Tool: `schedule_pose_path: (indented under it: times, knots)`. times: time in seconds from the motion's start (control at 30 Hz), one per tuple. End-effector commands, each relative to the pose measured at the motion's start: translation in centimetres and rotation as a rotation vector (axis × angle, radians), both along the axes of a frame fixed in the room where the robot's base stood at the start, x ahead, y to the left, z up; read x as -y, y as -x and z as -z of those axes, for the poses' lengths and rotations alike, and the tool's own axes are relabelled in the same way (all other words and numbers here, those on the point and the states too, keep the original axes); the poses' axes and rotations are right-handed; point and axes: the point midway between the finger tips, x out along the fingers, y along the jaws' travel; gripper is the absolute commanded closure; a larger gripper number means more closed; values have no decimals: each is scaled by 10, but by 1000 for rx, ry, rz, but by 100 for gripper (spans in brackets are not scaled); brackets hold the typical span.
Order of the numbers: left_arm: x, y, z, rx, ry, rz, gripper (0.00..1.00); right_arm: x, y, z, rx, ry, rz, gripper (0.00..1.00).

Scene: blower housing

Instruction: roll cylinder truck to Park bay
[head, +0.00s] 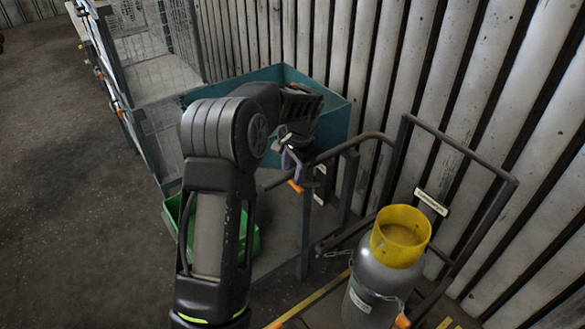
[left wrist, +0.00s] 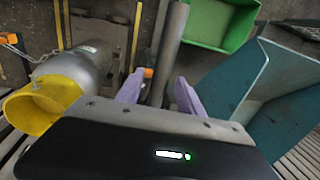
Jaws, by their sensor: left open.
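The cylinder truck has a dark tubular frame with a handle bar (head: 345,148) reaching left at the top. It carries a grey gas cylinder (head: 375,285) with a yellow collar (head: 401,237), upright with a chain across it. In the left wrist view the cylinder (left wrist: 85,62) is at the upper left. My left gripper (head: 292,168) is open at the left end of the bar. In the left wrist view its purple fingers (left wrist: 157,88) stand either side of a dark bar (left wrist: 171,45); contact cannot be told. My right gripper is out of view.
A teal bin (head: 335,112) stands behind my left arm, against the corrugated wall (head: 440,80). A green bin (head: 250,238) is low behind my forearm. Mesh cages (head: 150,45) stand at the back left. Yellow floor lines (head: 315,298) run near the truck. Open floor (head: 60,170) lies left.

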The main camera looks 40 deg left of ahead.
Motion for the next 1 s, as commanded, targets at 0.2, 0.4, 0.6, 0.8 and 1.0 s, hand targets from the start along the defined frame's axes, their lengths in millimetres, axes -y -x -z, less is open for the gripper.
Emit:
schedule_pose_path:
  times: [0.2,0.4,0.6,0.8,1.0]
  knots:
    - [0,0,0,0,0,0,56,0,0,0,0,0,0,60]
    - [0,0,0,0,0,0,73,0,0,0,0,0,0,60]
    - [0,0,0,0,0,0,89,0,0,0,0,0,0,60]
    - [0,0,0,0,0,0,100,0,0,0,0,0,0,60]
    - [0,0,0,0,0,0,100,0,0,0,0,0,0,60]
